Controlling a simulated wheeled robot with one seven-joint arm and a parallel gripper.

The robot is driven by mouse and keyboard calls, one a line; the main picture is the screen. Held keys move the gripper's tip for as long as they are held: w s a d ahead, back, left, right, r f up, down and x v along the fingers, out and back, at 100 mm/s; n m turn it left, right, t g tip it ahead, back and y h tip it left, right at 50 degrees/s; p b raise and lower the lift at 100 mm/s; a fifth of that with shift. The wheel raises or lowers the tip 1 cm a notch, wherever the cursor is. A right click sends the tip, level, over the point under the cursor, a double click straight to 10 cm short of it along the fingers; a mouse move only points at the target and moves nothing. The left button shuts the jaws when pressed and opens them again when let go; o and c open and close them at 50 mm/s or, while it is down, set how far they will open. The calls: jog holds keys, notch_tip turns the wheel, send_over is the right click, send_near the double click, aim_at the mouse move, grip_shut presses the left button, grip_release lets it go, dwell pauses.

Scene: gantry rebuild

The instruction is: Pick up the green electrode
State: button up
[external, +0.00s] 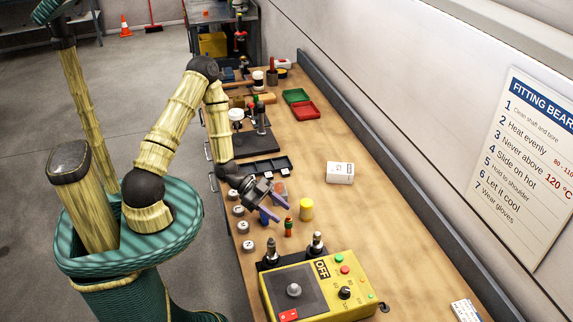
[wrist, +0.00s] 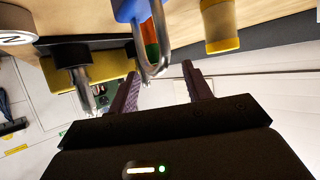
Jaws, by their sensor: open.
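A small upright piece in green and orange-red (external: 289,228), which looks like the green electrode, stands on the bench just beyond my fingertips in the external view. In the wrist view its green and orange-red side (wrist: 151,36) shows partly behind the metal loop of a blue padlock-like thing (wrist: 128,9). My gripper (external: 282,213) is open, with its purple fingers low over the bench and apart from the electrode. In the wrist view my gripper (wrist: 160,70) has the loop's end in the gap between its fingers; I cannot tell whether they touch.
A yellow cylinder (external: 306,209) stands close to the right of the electrode. A yellow control box (external: 322,290) with two dark-based metal posts is in front. Several round grey pieces line the bench's left edge. A white box (external: 340,173) lies farther right, with clear bench around it.

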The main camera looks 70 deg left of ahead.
aim_at(286, 220)
jog(key=shift+w+d+f+p, duration=0.25)
jog(key=shift+d+f+p, duration=0.1)
jog(key=shift+d, duration=0.25)
jog(key=shift+p+x, duration=0.65)
jog(key=shift+x, duration=1.35)
jog(key=shift+s+f, duration=0.15)
jog(key=shift+s, duration=0.05)
grip_shut()
jog(key=shift+r+b, duration=0.6)
jog(key=shift+r, duration=4.45)
